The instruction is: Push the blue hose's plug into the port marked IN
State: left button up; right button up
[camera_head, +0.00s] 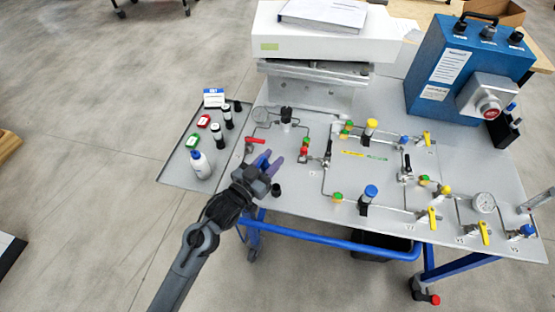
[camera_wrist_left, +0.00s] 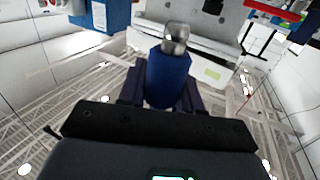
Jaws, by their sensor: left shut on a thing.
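In the wrist view a blue plug (camera_wrist_left: 168,82) with a metallic end (camera_wrist_left: 175,38) stands between the dark fingers of my left gripper (camera_wrist_left: 162,88), which is shut on it. The metal end points away from the wrist. In the head view my left gripper (camera_head: 269,163) is over the front left part of the grey panel (camera_head: 300,200), close to the red lever (camera_head: 256,140). The plug is not clear there, and no hose can be made out. Port markings are too small to read, so I cannot tell which port is IN. My right gripper is not in view.
The panel carries pipes, a blue-topped valve (camera_head: 371,191), yellow levers (camera_head: 432,218) and a gauge (camera_head: 484,203). A black fitting (camera_head: 276,190) stands near my gripper. A side tray (camera_head: 174,173) holds bottles. A blue box (camera_head: 448,75) stands at the back right.

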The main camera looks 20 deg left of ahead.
pick_arm(q)
jog(key=s+a+f+p, duration=0.1)
jog(key=a+f+p, duration=0.1)
jog(key=a, duration=0.9)
jog(key=shift+s+a+p, duration=0.15)
jog(key=shift+s+p, duration=0.1)
jog(key=shift+p, duration=0.1)
jog(key=shift+w+f, duration=0.1)
jog(key=shift+f, duration=0.1)
dwell(0.5)
jog(key=shift+w+d+f+b, duration=0.25)
jog(key=shift+w+f+b, duration=0.35)
jog(key=shift+w+b, duration=0.15)
jog(key=shift+f+p, duration=0.15)
jog(key=shift+p, duration=0.15)
dwell(0.5)
jog(key=shift+f+b, duration=0.35)
jog(key=shift+f, duration=0.8)
dwell(1.4)
